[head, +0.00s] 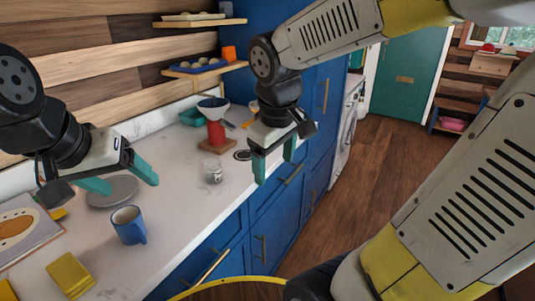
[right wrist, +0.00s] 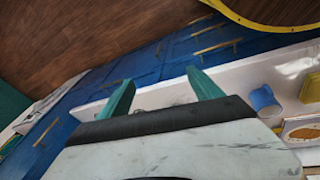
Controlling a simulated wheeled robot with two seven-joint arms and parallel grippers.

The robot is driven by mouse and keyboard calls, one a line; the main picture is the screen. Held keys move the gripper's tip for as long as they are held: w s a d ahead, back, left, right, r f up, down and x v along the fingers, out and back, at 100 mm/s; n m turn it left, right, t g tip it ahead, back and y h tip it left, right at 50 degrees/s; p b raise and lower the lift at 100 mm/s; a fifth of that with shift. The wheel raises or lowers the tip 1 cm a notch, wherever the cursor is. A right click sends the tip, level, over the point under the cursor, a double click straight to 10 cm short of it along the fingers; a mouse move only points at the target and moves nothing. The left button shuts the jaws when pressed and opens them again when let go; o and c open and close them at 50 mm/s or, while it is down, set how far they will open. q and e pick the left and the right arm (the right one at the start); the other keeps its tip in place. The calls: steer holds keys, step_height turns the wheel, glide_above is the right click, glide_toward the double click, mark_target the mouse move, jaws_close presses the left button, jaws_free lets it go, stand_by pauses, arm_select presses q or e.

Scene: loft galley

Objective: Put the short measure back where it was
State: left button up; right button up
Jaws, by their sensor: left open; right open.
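A small clear glass vessel (head: 212,171) stands upright on the white counter; I cannot tell whether it is the short measure. Beyond it a red stand (head: 216,134) with a white and dark bowl-shaped piece (head: 213,105) on top is on a wooden board (head: 217,146). A small dark round piece (head: 242,155) lies to its right. My right gripper (head: 274,170) is open and empty at the counter's front edge, right of the glass vessel. Its teal fingers also show apart in the right wrist view (right wrist: 158,77). My left gripper (head: 131,184) is open and empty above the near counter.
A blue mug (head: 129,225), a grey plate (head: 112,191), yellow blocks (head: 70,275) and a picture board (head: 22,230) are on the near counter. A teal container (head: 192,117) stands by the wall. Blue cabinets (head: 262,225) run below.

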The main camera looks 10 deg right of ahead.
steer(key=s+r+m+t+y, duration=0.2)
steer(key=s+r+m+t, duration=0.1)
steer(key=s+m, duration=0.2)
steer(key=shift+a+r+m+y, duration=0.15)
steer(key=shift+r+m+y, duration=0.25)
steer(key=shift+m, duration=0.1)
stand_by(0.8)
